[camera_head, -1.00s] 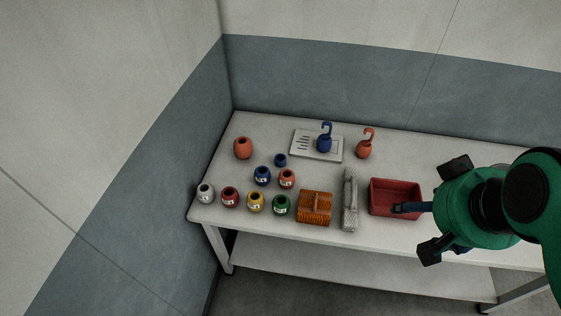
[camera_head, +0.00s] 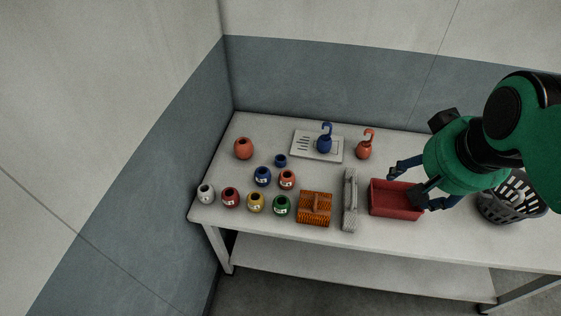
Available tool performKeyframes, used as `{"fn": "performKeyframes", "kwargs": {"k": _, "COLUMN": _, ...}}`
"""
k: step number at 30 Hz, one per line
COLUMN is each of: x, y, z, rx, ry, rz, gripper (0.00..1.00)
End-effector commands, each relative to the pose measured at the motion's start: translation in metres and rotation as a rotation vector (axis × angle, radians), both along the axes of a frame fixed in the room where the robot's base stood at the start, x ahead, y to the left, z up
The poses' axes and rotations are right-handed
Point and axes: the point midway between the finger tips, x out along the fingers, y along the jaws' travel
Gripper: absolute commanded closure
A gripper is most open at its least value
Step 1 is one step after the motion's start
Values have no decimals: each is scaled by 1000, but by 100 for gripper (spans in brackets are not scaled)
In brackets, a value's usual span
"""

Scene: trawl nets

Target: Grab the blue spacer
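A small, plain blue piece with a dark opening on top (camera_head: 280,160) stands upright on the table, left of the white card. A larger blue piece with a white label (camera_head: 263,176) stands just in front of it, to the left. I cannot tell for certain which of the two is the spacer; the small plain one looks most like it. My gripper (camera_head: 405,190) is open and empty, its fingers spread over the red tray (camera_head: 395,212), well to the right of both blue pieces.
Labelled white, red, yellow and green pieces line the front left of the table (camera_head: 330,237). An orange brush-like block (camera_head: 315,207) and a grey metal bar (camera_head: 350,200) stand between them and the tray. A hooked blue weight (camera_head: 324,143) sits on the card. A dark basket (camera_head: 510,200) is at right.

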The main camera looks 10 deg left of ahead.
Motion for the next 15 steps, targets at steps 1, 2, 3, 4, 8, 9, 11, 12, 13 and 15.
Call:
{"fn": "performKeyframes", "kwargs": {"k": 1, "x": 12, "y": 4, "z": 3, "rx": 5, "ry": 12, "rz": -5, "gripper": 36}}
{"fn": "performKeyframes", "kwargs": {"k": 2, "x": 18, "y": 5, "z": 5, "rx": 10, "ry": 16, "rz": -12, "gripper": 36}}
{"fn": "performKeyframes", "kwargs": {"k": 3, "x": 27, "y": 8, "z": 6, "rx": 15, "ry": 24, "rz": -19, "gripper": 36}}
{"fn": "performKeyframes", "kwargs": {"k": 4, "x": 34, "y": 10, "z": 8, "rx": 19, "ry": 29, "rz": -25, "gripper": 36}}
{"fn": "performKeyframes", "kwargs": {"k": 8, "x": 63, "y": 20, "z": 11, "rx": 37, "ry": 51, "rz": -48, "gripper": 36}}
{"fn": "performKeyframes", "kwargs": {"k": 9, "x": 72, "y": 23, "z": 12, "rx": 41, "ry": 57, "rz": -56, "gripper": 36}}
{"fn": "performKeyframes", "kwargs": {"k": 11, "x": 86, "y": 28, "z": 13, "rx": 48, "ry": 69, "rz": -68, "gripper": 36}}
{"fn": "performKeyframes", "kwargs": {"k": 12, "x": 95, "y": 31, "z": 13, "rx": 53, "ry": 75, "rz": -74, "gripper": 36}}
{"fn": "performKeyframes", "kwargs": {"k": 13, "x": 102, "y": 34, "z": 13, "rx": 56, "ry": 81, "rz": -80, "gripper": 36}}
{"fn": "performKeyframes", "kwargs": {"k": 15, "x": 118, "y": 41, "z": 12, "rx": 64, "ry": 92, "rz": -94, "gripper": 36}}
